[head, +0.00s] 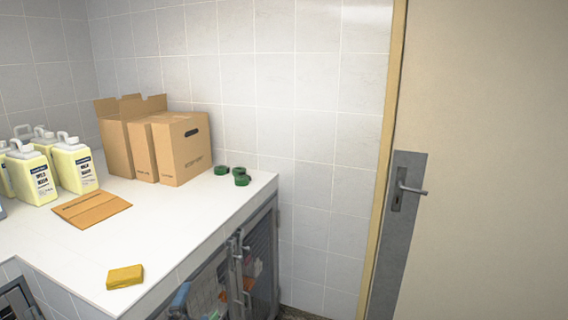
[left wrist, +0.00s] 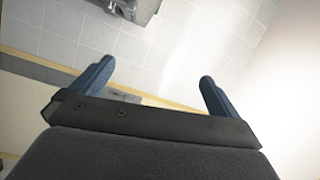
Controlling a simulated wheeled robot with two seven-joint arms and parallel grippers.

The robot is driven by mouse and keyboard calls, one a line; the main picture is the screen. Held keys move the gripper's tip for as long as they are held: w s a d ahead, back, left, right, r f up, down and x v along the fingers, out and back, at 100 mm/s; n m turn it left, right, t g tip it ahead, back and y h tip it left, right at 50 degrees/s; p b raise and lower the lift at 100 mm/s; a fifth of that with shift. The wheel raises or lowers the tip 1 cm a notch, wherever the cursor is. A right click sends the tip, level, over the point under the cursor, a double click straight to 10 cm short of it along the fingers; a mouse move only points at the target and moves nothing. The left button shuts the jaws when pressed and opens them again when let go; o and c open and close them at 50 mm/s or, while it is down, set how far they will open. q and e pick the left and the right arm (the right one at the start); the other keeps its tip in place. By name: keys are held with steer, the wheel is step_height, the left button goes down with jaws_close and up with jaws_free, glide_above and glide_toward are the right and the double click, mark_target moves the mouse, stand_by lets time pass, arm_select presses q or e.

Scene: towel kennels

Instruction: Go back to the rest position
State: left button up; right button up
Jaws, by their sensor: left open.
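My left gripper (left wrist: 156,72) shows in the left wrist view with its two blue fingers wide apart. Nothing is between them, and tiled wall shows beyond. In the head view a small blue part at the bottom edge, in front of the kennel doors, may be a finger of mine; I cannot tell. My right gripper is in neither view.
A white counter (head: 160,215) holds cardboard boxes (head: 184,155), yellow jugs (head: 75,170), flat cardboard (head: 92,208), green rolls (head: 241,180) and a yellow sponge (head: 125,277). Barred kennel doors (head: 262,265) are below. A closed door (head: 480,150) stands right.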

arm_select(q)
steer(key=s+a+f+n+g+y, duration=0.2)
steer(key=s+f+n+g, duration=0.65)
steer(key=s+f, duration=0.5)
steer(key=s+d+f+n+g+h, duration=0.1)
steer(key=s+f+n+g, duration=0.2)
steer(key=s+f, duration=0.3)
steer(key=s+d+f+n+g, duration=0.1)
steer(key=s+f+n+g, duration=0.25)
steer(key=s, duration=0.45)
steer(key=s+d+f+g, duration=0.1)
steer(key=s+d+f, duration=0.1)
steer(key=f, duration=1.5)
steer(key=s+d+f+m+g, duration=0.1)
steer(key=s+d+f, duration=0.1)
steer(key=f, duration=1.6)
steer(key=shift+s+d+f+h, duration=0.15)
steer(key=shift+s+h, duration=0.05)
steer(key=shift+h, duration=0.1)
